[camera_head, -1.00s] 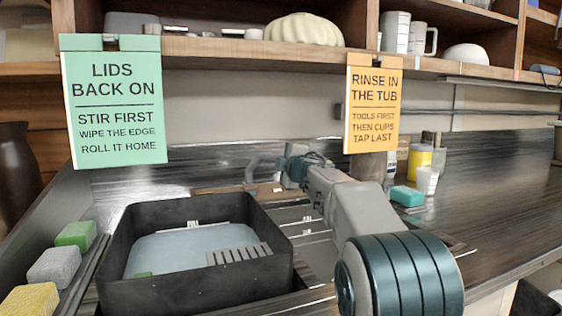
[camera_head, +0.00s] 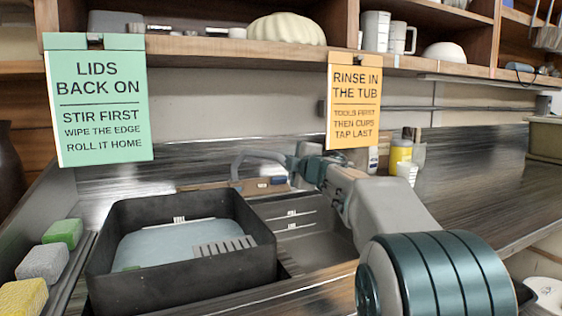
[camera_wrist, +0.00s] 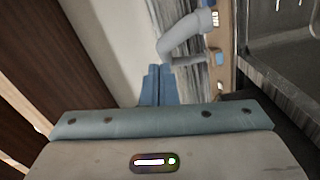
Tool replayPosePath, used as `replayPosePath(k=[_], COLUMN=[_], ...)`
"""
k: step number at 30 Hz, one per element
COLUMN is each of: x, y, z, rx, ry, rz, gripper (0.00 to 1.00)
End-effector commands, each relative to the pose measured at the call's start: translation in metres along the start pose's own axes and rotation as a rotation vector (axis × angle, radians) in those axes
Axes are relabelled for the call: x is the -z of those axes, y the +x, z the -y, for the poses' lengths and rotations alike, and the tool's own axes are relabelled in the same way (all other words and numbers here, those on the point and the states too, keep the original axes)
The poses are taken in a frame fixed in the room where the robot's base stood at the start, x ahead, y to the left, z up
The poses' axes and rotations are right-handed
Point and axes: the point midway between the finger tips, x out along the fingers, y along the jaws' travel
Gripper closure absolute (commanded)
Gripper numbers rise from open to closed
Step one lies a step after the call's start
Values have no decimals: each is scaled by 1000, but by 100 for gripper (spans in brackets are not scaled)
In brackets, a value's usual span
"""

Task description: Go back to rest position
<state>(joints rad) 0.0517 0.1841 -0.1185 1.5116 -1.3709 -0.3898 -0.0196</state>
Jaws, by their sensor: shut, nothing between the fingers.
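My arm reaches away from the camera over the right end of the counter sink. My gripper (camera_head: 300,165) is at its far end, beside the grey tap (camera_head: 258,156) in the head view, and its fingertips are hard to make out there. In the wrist view, the two blue-teal fingers of my gripper (camera_wrist: 160,75) are together with nothing between them. The curved tap (camera_wrist: 182,38) is just to their right in that view, apparently apart from them.
A black tub (camera_head: 180,268) of bluish water with a grey grate stands left of the sink basin (camera_head: 315,243). Sponges (camera_head: 43,262) lie at the left. A green sign (camera_head: 98,100) and an orange sign (camera_head: 354,100) hang from the shelf. Yellow bottle (camera_head: 400,152) stands behind my arm.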

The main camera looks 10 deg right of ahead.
Motion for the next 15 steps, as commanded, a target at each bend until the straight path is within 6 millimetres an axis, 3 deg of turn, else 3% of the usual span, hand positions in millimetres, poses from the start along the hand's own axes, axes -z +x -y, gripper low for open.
replayPosePath(k=[5,8,11,15], x=[-3,-7,-13,-17], y=[-18,-39,-69,-117], z=[-19,-36,-44,-36], rx=[-9,-12,4,62], ry=[76,196,349,562], rz=[58,152,276,455], gripper=[100,100,100,100])
